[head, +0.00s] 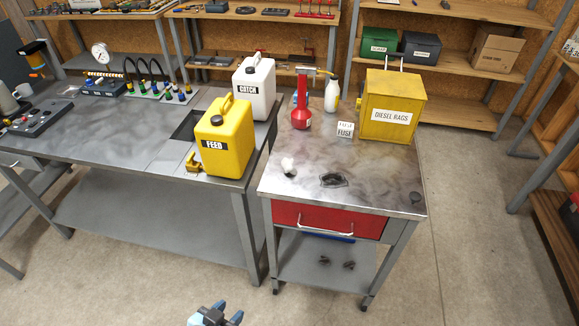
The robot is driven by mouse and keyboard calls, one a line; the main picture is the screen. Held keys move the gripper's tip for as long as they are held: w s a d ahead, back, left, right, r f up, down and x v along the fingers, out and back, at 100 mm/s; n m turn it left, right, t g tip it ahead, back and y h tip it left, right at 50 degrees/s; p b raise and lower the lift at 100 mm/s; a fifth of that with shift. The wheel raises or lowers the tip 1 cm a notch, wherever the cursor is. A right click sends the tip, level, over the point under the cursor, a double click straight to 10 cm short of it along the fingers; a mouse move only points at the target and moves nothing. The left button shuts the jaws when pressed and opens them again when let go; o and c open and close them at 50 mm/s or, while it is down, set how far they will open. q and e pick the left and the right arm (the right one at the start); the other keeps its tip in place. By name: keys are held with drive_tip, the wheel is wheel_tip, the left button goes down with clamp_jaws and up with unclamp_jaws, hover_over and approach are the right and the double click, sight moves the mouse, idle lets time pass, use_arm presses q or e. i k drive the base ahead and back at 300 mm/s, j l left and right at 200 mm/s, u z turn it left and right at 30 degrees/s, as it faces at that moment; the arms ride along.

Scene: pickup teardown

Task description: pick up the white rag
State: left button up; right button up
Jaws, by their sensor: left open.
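A small crumpled white thing, which looks like the white rag (288,165), lies on the left part of the metal cart top (378,182). A dark patch or dark rag (333,180) is to its right; I cannot tell which. My left gripper (230,311) is at the bottom edge of the head view, open and empty. It is low in front of the cart and well apart from the white rag. My right gripper is not in view.
On the cart stand a yellow "DIESEL RAGS" box (391,112), a red pump bottle (302,110), a white bottle (331,95) and a FUSE box (345,130). The yellow FEED can (228,138) and white CATCH can (255,85) stand on the left bench. The cart's front is clear.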

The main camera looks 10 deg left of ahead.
sight(287, 164)
drive_tip(key=i+l+u, duration=0.2)
drive_tip(key=i+l, duration=0.15)
drive_tip(key=l, duration=0.25)
drive_tip(key=i+l+u, duration=0.25)
drive_tip(key=l, duration=0.35)
drive_tip(key=i, duration=0.1)
